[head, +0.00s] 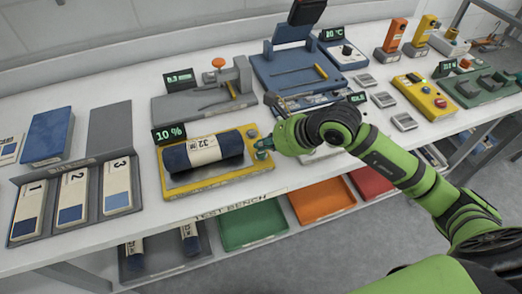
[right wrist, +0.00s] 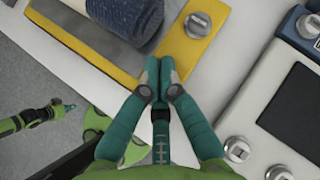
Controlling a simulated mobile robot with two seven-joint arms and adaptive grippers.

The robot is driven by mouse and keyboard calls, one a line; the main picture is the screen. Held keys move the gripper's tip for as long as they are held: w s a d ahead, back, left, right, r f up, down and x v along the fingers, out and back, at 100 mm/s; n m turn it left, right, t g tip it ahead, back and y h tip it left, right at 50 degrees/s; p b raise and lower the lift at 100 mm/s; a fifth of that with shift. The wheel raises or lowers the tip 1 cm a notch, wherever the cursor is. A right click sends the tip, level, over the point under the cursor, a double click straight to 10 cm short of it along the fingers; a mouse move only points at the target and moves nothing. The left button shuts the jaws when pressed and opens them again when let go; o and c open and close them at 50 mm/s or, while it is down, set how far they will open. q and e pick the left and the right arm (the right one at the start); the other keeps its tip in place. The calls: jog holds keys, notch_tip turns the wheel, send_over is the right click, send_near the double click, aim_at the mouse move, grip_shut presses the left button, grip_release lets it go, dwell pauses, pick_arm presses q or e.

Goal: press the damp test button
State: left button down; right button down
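The yellow-framed tester (head: 222,183) holds a dark blue roll (head: 180,158) with a white label and stands beside a green display (head: 169,133) reading 10 %. A round grey button (right wrist: 198,24) sits on the yellow frame; it also shows at the frame's right end in the head view (head: 252,133). My right gripper (right wrist: 158,68) has its teal fingers together with nothing visible between them. Its tips are over the yellow frame's edge, apart from the button in the picture. What looks like my left gripper (right wrist: 66,106) is small at the left of the wrist view; its fingers are unclear.
Other testers with displays stand behind and to the right, including a blue device (head: 290,72) and a yellow box (head: 420,96). A rack of numbered samples (head: 75,205) is at left. Green (head: 250,226) and orange (head: 322,200) trays sit below the bench.

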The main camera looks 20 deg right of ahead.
aim_at(264, 154)
jog(key=shift+r+p, duration=1.5)
jog(key=shift+r, duration=1)
jog(key=shift+f, duration=0.1)
